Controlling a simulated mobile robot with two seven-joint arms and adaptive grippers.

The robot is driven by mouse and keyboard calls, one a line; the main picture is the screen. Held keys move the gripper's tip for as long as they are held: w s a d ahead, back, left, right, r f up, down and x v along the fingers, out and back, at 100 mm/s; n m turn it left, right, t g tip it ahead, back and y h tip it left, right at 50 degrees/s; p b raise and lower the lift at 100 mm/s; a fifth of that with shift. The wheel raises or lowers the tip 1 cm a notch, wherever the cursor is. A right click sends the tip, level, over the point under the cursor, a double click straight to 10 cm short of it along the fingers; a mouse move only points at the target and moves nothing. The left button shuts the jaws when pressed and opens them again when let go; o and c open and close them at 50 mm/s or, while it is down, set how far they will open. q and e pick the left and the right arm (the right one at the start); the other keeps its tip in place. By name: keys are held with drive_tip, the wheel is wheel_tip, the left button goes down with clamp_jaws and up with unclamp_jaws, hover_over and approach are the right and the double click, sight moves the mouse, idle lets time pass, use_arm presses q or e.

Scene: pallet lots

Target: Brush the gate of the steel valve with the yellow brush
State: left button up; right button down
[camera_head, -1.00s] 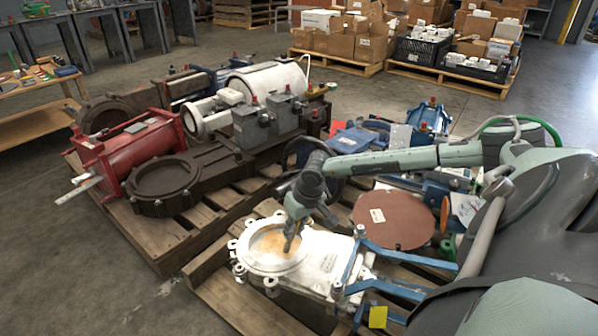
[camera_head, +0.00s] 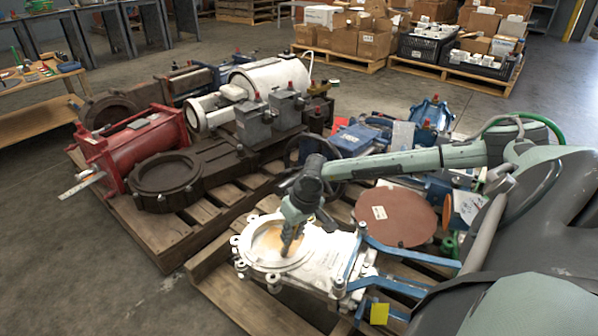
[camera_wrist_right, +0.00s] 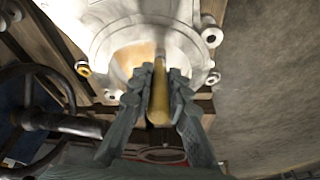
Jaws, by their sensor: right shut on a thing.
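The steel valve (camera_head: 328,255) lies flat on a pallet, pale grey-white, with a round flanged opening at its left end and a blue frame at its right. Its gate (camera_head: 268,246) shows inside the ring with an orange-brown patch, which also appears in the right wrist view (camera_wrist_right: 132,58). My right gripper (camera_head: 290,240) points down over the gate. In the right wrist view the right gripper (camera_wrist_right: 160,95) is shut on the yellow brush (camera_wrist_right: 158,92), held between its fingers over the gate. Whether the brush tip touches the gate is hard to tell. My left gripper is not in view.
A brown round disc (camera_head: 398,217) lies right of the valve. A dark handwheel (camera_wrist_right: 35,115) is close to my right gripper. Open floor (camera_head: 90,285) lies at front left.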

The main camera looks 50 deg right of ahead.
drive_tip(key=shift+s+a, duration=0.1)
drive_tip(key=shift+s, duration=0.7)
drive_tip(key=shift+r, duration=0.1)
drive_tip(key=w, duration=0.1)
drive_tip(key=w+a, duration=0.1)
drive_tip(key=w, duration=0.1)
drive_tip(key=shift+w+a, duration=0.15)
drive_tip(key=shift+a, duration=0.1)
idle(2.5)
